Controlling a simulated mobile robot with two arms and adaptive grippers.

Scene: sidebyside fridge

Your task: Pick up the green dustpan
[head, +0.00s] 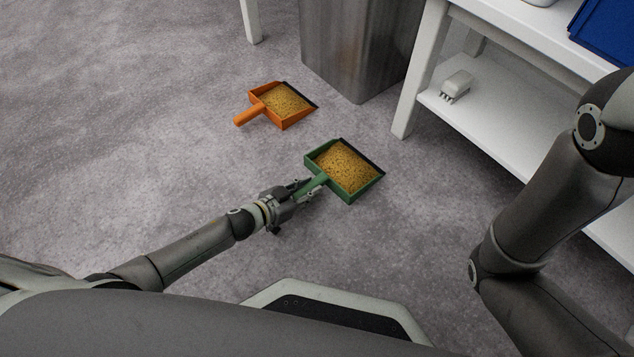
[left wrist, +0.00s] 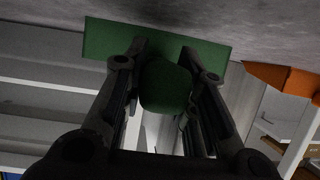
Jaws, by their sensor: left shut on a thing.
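The green dustpan (head: 345,170) holds a heap of yellow-brown grains and is low at the grey floor in the head view. I cannot tell whether it touches the floor. My left gripper (head: 306,187) is shut on its handle. In the left wrist view the green handle (left wrist: 165,86) sits between the two fingers, with the back wall of the pan (left wrist: 100,38) behind it. My right arm shows at the right of the head view, but its gripper is out of sight.
An orange dustpan (head: 276,105) with similar grains lies on the floor behind and left of the green one. A grey metal bin (head: 358,45) stands beyond. A white shelf unit (head: 408,105) with a white brush (head: 457,84) is at the right. The floor at left is clear.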

